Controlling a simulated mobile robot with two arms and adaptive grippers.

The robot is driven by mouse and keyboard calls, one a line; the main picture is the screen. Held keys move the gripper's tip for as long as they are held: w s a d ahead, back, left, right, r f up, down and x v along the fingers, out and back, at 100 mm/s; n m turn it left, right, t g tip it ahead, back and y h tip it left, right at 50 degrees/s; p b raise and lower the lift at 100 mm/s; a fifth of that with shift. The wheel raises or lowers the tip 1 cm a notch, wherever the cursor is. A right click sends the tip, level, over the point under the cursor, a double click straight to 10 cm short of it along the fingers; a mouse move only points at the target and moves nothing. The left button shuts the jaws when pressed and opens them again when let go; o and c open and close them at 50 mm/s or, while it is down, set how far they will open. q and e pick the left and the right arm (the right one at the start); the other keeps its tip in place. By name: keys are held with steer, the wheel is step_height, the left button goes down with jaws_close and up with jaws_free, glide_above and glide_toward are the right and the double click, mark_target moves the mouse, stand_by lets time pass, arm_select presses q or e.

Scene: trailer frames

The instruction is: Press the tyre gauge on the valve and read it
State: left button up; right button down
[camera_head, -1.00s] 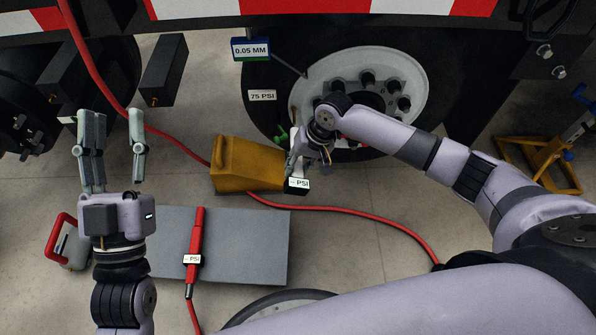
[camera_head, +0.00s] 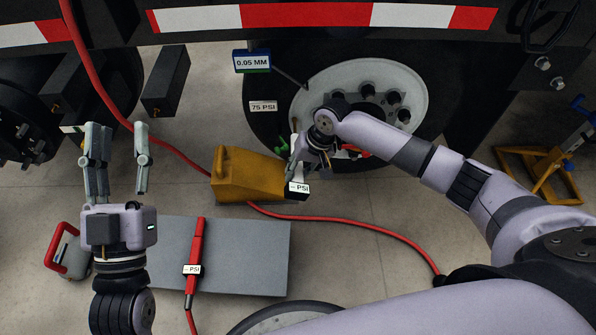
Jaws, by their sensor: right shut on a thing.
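My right gripper (camera_head: 299,158) is shut on the tyre gauge (camera_head: 297,189), at the lower left edge of the white wheel (camera_head: 345,78). The gauge's label reads "-- PSI", with no number. The valve cannot be made out; my gripper and wrist cover that part of the wheel. The black tyre (camera_head: 262,85) carries a "75 PSI" label. My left gripper (camera_head: 119,132) is open and empty, its fingers pointing up the picture, left of the yellow chock. A red inflator wand (camera_head: 196,250) with its own "-- PSI" label lies on a grey board.
A yellow wheel chock (camera_head: 245,178) stands just left of the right gripper. The grey board (camera_head: 260,255) lies on the floor below it. A red hose (camera_head: 345,221) crosses the floor. A yellow jack stand (camera_head: 545,170) is at right.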

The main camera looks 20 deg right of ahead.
mark_target(299, 189)
arm_select(q)
steer(key=shift+s+r+t, duration=0.25)
steer(key=shift+r+t, duration=0.05)
steer(key=shift+r, duration=0.15)
arm_select(e)
steer(key=shift+w+d+r, duration=0.1)
steer(key=shift+w+d, duration=0.05)
steer(key=shift+w, duration=0.35)
steer(key=shift+w+d, duration=0.15)
steer(key=shift+w, duration=0.3)
stand_by(1.7)
